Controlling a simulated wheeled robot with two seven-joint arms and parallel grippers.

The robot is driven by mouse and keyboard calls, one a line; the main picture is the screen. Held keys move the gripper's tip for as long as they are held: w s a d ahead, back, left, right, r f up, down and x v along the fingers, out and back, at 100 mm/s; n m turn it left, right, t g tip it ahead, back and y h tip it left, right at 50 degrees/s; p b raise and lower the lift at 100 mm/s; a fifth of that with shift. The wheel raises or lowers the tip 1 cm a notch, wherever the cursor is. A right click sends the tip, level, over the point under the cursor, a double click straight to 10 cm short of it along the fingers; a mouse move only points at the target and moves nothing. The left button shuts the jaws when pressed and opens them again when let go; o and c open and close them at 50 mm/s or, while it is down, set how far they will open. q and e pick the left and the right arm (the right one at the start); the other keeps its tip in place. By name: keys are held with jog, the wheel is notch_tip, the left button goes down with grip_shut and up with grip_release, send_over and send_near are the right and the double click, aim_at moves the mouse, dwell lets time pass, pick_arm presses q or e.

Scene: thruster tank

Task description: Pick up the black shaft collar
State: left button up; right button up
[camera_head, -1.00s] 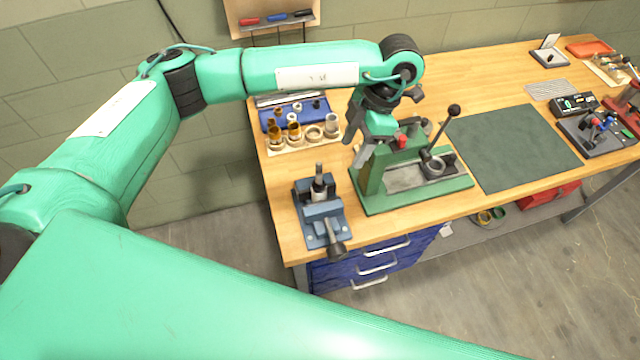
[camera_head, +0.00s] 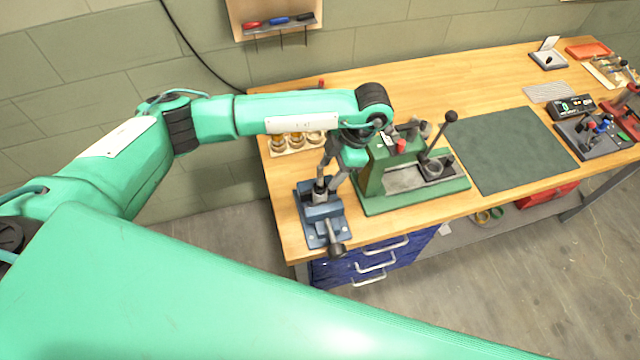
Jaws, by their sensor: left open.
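A blue-grey vise (camera_head: 322,222) stands at the front left of the wooden bench and holds a short upright shaft (camera_head: 319,192). A small dark piece around this shaft may be the black shaft collar, but it is too small and too covered to tell. My left gripper (camera_head: 328,178) is open and points down just above the vise. Its fingers are at the top of the shaft and partly hide it. I cannot tell whether they touch it. My right gripper is not in view.
A green arbor press (camera_head: 400,200) with a lever stands close to the right of the vise. A wooden rack of bushings (camera_head: 285,146) is behind the vise, partly hidden by my left arm. A dark green mat (camera_head: 510,150) lies clear further right on the bench (camera_head: 445,95).

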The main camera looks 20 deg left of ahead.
aim_at(323, 183)
pick_arm(q)
jog(key=p+x, duration=0.3)
jog(key=shift+s+a+f, duration=0.15)
jog(key=shift+f, duration=0.05)
jog(key=shift+s+a+f, duration=0.1)
jog(key=shift+a+f, duration=0.05)
jog(key=shift+f, duration=0.45)
jog(key=c, duration=1.1)
jog(key=shift+o, duration=0.2)
jog(key=shift+r, duration=0.2)
